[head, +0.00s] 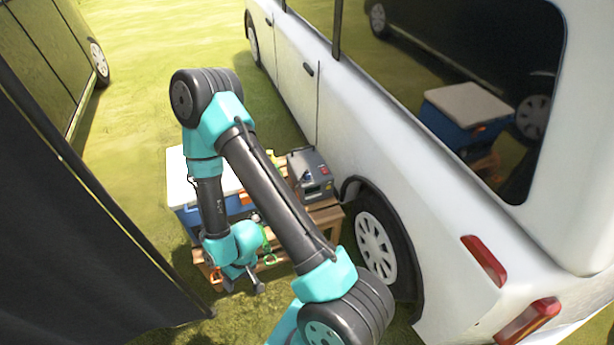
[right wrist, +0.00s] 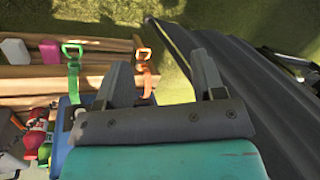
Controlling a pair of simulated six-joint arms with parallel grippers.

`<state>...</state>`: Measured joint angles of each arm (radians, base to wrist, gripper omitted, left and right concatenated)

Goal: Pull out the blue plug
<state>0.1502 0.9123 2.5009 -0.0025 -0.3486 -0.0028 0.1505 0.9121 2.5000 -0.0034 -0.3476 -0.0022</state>
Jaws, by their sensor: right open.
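A grey power box (head: 312,168) stands on the wooden table beside the white van. A small blue spot (head: 307,177) on its front may be the blue plug; it is too small to tell for sure. My right gripper (head: 246,281) hangs low at the near edge of the table, in front of the cooler and apart from the box. In the right wrist view its two fingers (right wrist: 162,62) are spread with nothing held between them. The plug is not seen in the right wrist view. My left gripper is not in view.
A blue cooler with a white lid (head: 178,182) stands on the slatted wooden table (head: 328,214), partly behind my right arm. Green (right wrist: 72,68) and orange (right wrist: 146,70) straps lie near the fingers. The white van (head: 420,150) closes off the right; a dark panel (head: 70,220) is at left.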

